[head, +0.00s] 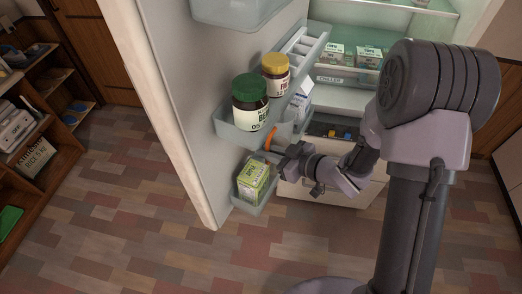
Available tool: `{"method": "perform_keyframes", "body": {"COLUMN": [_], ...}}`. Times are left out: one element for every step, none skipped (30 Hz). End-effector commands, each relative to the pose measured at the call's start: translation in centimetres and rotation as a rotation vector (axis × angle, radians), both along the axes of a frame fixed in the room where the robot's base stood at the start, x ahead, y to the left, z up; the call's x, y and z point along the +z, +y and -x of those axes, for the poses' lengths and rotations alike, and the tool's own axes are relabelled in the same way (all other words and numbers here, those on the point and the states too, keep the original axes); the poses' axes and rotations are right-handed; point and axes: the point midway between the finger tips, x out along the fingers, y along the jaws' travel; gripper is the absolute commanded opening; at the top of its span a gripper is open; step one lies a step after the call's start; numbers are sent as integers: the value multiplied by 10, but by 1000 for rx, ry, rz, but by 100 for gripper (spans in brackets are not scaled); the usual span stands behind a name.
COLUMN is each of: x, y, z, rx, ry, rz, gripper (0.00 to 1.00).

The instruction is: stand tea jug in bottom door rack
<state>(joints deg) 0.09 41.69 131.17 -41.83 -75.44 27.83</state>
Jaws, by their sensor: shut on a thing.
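My gripper (276,149) is at the fridge door, between the middle and bottom door racks. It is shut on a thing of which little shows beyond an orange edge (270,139). I take this to be the tea jug, but its body is mostly hidden by the rack above and my gripper. Whether it touches the rack floor cannot be told. The bottom door rack (243,207) is a pale translucent bin; a green and white carton (253,181) stands in its near end, in front of the held thing.
The middle door rack (229,131) holds a dark jar with a green lid (250,101), a yellow-lidded jar (276,74) and a white carton, close above my gripper. Fridge shelves and a drawer (330,190) lie behind. The floor at left is clear up to a wooden shelf unit (50,130).

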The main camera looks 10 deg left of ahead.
Motion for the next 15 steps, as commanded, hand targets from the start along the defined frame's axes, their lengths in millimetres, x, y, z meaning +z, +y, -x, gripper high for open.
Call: {"method": "perform_keyframes", "body": {"x": [-1,-1,0,1,1,1,1,1,-1,-2,-3,-4,-3,-3,-3], "y": [-3,-3,-3,-3,-3,-3,-3,-3,-3,-3,-3,-3,-3,-3,-3], "z": [2,2,2,2,2,2,2,2,2,2,2,2,2,2,2], "rx": [0,2,2,2,2,2,2,2,2,3,3,2,2,2,2], "ry": [-4,-5,-6,-5,-4,-5,-5,-5,-5,-5,-5,-3,-4,-4,-4], "rz": [-1,-2,-1,0,-1,-1,-1,-1,0,0,0,-1,0,0,0], "gripper": [0,0,0,0,0,0,0,0,0,0,0,13,19,25,33]}}
